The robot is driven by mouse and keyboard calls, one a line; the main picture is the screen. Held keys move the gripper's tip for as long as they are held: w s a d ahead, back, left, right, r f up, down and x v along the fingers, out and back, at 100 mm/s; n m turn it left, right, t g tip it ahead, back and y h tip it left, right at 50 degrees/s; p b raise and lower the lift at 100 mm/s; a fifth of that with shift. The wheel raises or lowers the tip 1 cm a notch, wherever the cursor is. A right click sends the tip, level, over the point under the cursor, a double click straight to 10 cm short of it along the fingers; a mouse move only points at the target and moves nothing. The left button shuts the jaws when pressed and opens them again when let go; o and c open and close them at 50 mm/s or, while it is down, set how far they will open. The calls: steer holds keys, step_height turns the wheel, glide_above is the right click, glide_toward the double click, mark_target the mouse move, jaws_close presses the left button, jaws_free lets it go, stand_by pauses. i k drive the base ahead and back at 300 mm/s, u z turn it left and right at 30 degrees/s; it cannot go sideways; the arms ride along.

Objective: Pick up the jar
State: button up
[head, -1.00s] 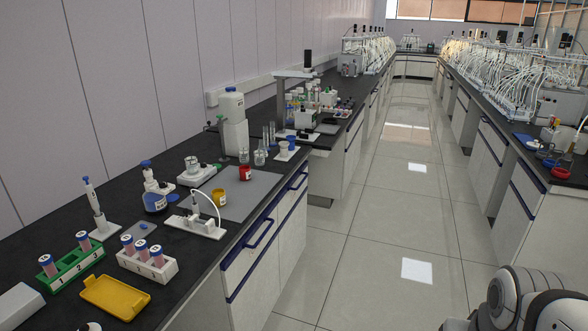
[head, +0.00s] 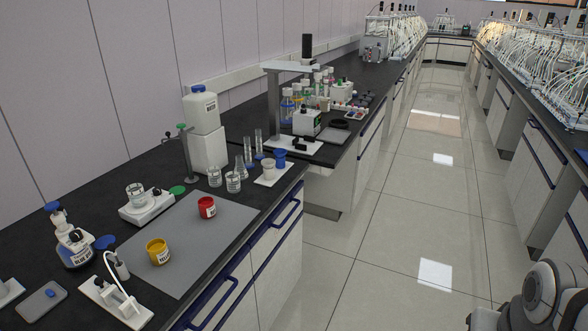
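A yellow jar (head: 158,251) with a white label stands upright on a grey mat (head: 190,273) on the left bench. A red jar (head: 207,208) with a white label stands on the same mat, farther back. I cannot tell which one the task means. Part of my arm shows at the lower right, over the aisle and well away from the jars. My gripper is not in view.
A stirrer with a beaker (head: 147,205) stands left of the mat. A white probe stand (head: 115,298) is at its near edge. Several glass vessels and a large white bottle (head: 202,109) stand behind. The tiled aisle floor (head: 385,220) is clear.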

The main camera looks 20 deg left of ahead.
mark_target(207, 208)
steer(key=i, duration=2.4)
steer(key=u, duration=4.1)
steer(key=i, duration=1)
steer(key=z, duration=0.1)
